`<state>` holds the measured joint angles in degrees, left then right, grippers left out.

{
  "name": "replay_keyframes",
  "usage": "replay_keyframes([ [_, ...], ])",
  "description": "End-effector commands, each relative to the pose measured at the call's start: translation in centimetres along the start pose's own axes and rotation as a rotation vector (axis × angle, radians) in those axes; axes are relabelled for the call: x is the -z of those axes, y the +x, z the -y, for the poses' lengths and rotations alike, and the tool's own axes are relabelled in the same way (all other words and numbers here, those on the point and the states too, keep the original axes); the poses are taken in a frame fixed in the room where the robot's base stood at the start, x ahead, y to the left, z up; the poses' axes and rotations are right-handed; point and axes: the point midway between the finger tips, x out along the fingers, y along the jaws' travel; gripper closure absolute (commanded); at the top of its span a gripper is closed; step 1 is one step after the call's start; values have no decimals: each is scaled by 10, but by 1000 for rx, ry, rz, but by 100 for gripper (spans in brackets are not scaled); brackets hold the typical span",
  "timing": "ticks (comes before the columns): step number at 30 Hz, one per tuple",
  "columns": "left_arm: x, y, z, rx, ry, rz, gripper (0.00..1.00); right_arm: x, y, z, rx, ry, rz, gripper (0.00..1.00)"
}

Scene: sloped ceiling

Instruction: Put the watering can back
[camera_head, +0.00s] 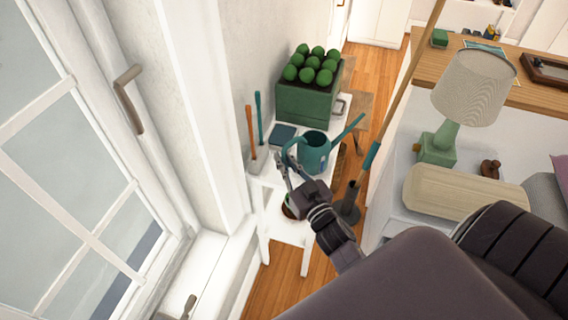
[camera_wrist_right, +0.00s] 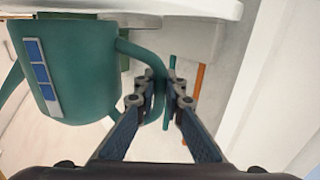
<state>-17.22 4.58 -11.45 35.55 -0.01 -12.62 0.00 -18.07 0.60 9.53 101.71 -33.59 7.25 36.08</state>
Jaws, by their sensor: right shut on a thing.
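The teal watering can (camera_head: 314,155) appears at the white shelf stand (camera_head: 262,180), its spout pointing up and right. In the right wrist view the watering can (camera_wrist_right: 75,65) fills the left side, with a blue patch on its wall. My right gripper (camera_head: 290,158) is shut on the can's curved handle, which passes between the fingertips (camera_wrist_right: 160,88). I cannot tell whether the can's base touches the shelf top. My left gripper is not in view.
A green planter box (camera_head: 308,102) with several round plants stands behind the can. Orange (camera_head: 250,125) and teal (camera_head: 259,115) handled tools and a dark blue box (camera_head: 282,135) are beside it. A window (camera_head: 75,150) is left; a lamp (camera_head: 475,90) is right.

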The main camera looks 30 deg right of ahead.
Motion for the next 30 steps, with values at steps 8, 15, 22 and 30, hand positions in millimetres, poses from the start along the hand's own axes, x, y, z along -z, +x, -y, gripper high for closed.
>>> replay_keyframes([
  [8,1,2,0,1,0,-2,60,-6,1,1,3,-5,-10,100],
  [15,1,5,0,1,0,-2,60,-11,1,1,3,-5,-9,100],
  [22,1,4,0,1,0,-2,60,-13,0,1,1,-1,-2,73],
  [30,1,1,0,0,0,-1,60,-9,0,1,1,-1,-2,73],
])
